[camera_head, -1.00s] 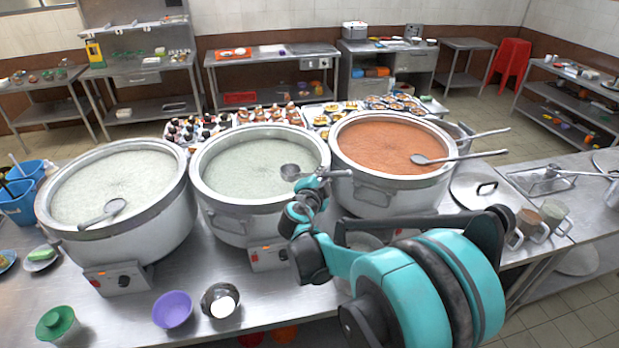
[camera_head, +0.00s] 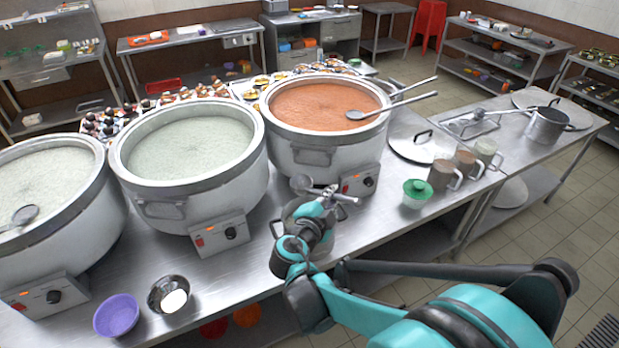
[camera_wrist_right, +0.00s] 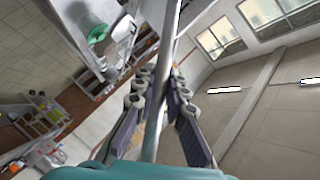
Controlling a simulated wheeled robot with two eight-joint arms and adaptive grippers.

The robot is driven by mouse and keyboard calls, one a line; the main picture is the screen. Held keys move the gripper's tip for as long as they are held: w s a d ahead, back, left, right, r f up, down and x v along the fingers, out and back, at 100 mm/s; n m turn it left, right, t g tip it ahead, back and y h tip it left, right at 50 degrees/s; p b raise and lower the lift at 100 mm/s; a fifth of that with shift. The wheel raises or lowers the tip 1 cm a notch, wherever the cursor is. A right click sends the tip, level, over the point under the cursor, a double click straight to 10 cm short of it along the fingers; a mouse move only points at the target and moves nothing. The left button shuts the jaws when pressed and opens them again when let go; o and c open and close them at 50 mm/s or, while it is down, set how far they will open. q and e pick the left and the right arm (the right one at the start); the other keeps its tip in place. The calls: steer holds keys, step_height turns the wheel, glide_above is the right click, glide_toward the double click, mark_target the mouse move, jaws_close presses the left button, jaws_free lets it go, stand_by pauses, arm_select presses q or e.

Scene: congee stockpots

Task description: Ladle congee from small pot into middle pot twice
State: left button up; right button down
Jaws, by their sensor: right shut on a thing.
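My right gripper (camera_head: 322,200) is shut on a metal ladle (camera_head: 301,184); its handle (camera_wrist_right: 167,65) runs between the fingers in the wrist view. The ladle's bowl is just left of the gripper, above a small metal pot (camera_head: 327,240) on the table's front. The arm hides much of this pot, so its contents and the ladle's height above it are unclear. The middle pot (camera_head: 198,205), holding pale congee (camera_head: 188,148), stands to the left. My left gripper is not in view.
A pot of orange congee (camera_head: 322,106) stands behind the small pot. Another pale congee pot (camera_head: 75,235) is at far left. A purple bowl (camera_head: 117,315) is at the front left.

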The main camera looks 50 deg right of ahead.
steer(key=shift+s+a+f, duration=0.1)
steer(key=shift+s+f, duration=0.05)
steer(key=shift+s, duration=0.15)
steer(key=shift+w, duration=0.2)
steer(key=w+d+n+g+y, duration=0.1)
steer(key=w, duration=0.1)
steer(key=w+d+f+n+g, duration=0.1)
steer(key=w, duration=0.2)
steer(key=w+d+f+n+g+y, duration=0.1)
steer(key=w, duration=0.1)
steer(key=shift+w+f+y, duration=0.2)
steer(key=shift+w+y, duration=0.05)
steer(key=shift+y, duration=0.05)
step_height(320, 180, down, 2)
steer(key=shift+f+g+b, duration=0.1)
steer(key=shift+g+b, duration=0.2)
steer(key=shift+b, duration=0.3)
steer(key=s+a+f+m+t+h+b, duration=0.2)
steer(key=s+f+b, duration=0.4)
steer(key=f+b, duration=0.3)
steer(key=shift+s+a+f+t+b, duration=0.3)
steer(key=shift+s+f+b, duration=0.1)
steer(key=shift+b, duration=0.25)
steer(key=shift+r, duration=0.1)
